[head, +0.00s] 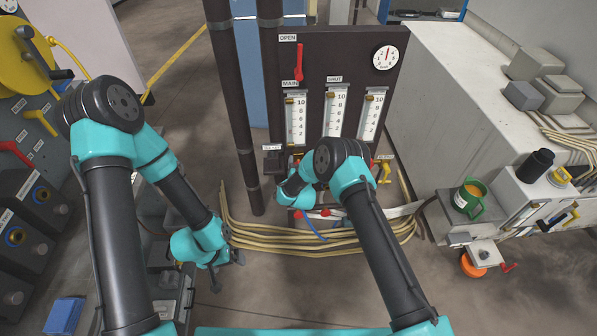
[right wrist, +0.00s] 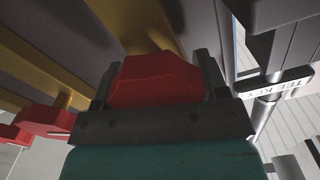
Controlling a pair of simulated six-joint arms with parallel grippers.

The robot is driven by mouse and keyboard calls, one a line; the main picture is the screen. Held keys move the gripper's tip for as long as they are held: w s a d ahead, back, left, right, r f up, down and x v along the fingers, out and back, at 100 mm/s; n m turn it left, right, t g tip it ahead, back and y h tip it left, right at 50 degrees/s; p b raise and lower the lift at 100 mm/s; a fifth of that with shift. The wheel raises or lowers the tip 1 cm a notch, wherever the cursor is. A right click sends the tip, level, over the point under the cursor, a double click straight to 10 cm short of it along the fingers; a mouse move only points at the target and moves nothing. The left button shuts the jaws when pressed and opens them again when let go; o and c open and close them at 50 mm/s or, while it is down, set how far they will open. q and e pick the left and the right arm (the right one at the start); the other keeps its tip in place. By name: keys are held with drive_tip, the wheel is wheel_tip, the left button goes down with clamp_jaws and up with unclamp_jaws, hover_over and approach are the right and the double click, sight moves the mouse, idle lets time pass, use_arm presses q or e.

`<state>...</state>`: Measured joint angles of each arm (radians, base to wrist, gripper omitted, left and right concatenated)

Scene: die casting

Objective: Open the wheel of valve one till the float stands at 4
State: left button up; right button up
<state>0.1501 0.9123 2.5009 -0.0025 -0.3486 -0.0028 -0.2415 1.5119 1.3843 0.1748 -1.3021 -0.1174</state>
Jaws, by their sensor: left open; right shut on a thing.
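My right gripper (head: 296,167) is at the foot of the dark panel, below the left gauge (head: 296,118). In the right wrist view, my right gripper (right wrist: 165,85) is shut on a red valve wheel (right wrist: 155,78), with one finger on each side. In the head view my right arm mostly hides that wheel. The middle gauge (head: 334,112) and right gauge (head: 371,116) stand beside the left one, all with scales up to 10. I cannot clearly read the float heights. My left gripper (head: 228,274) is open and empty at the lower left, away from the panel.
Another red handle (right wrist: 45,118) lies close by on the left in the right wrist view. A TILE KEY label (right wrist: 280,88) and dark bracket are on the right. Pale hoses (head: 260,239) cross the floor below the panel.

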drive_tip(key=shift+n, duration=0.7)
drive_tip(key=shift+a, duration=0.1)
drive_tip(key=shift+n, duration=0.8)
idle(0.4)
drive_tip(key=shift+a+n, duration=0.1)
drive_tip(key=shift+n, duration=0.6)
drive_tip(key=o, duration=1)
